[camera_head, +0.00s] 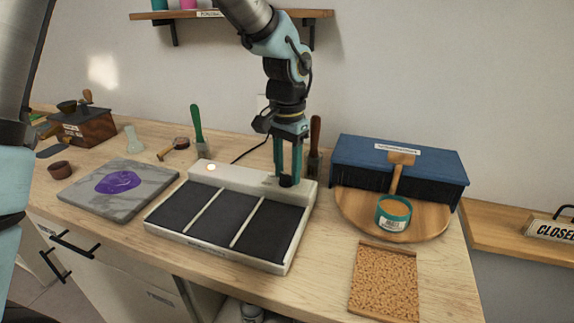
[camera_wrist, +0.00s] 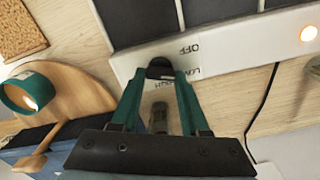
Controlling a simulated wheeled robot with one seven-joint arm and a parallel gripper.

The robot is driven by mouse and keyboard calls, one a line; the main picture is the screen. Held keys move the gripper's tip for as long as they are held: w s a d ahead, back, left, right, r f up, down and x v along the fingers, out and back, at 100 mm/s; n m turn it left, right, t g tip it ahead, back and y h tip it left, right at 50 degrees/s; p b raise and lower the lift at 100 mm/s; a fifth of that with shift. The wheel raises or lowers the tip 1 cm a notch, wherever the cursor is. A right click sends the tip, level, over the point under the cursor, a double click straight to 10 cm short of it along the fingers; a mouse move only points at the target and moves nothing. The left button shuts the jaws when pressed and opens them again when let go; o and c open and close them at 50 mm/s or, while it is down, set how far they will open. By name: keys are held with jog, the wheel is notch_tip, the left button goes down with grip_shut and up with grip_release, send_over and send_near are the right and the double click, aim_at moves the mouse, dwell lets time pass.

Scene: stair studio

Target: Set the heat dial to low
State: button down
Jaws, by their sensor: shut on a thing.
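The heat dial (camera_wrist: 160,70) is a small black knob on the white rear ledge of the hot plate unit (camera_head: 290,262), which has several dark panels. My gripper (camera_head: 287,181) points down at the right end of that ledge. Its green fingers are shut on the dial, and they also show in the wrist view (camera_wrist: 158,80). Printed labels stand beside the dial; OFF is legible in the wrist view, the others are partly hidden by the fingers. The dial's exact pointer direction cannot be told. A round lamp (camera_head: 211,167) glows at the ledge's left end.
A cork-like mat (camera_head: 384,283) lies in front. A marble slab (camera_head: 85,198) with purple wax is at left. A green-handled tool (camera_head: 197,125) stands behind the unit.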

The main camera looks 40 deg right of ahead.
jog(key=shift+r+m, duration=0.1)
jog(key=shift+m, duration=0.7)
jog(key=shift+d, duration=0.1)
jog(key=shift+c, duration=2)
grip_release()
notch_tip(320, 180, up, 11)
jog(key=b, duration=0.1)
jog(key=shift+b, duration=0.3)
jog(key=shift+f, duration=0.2)
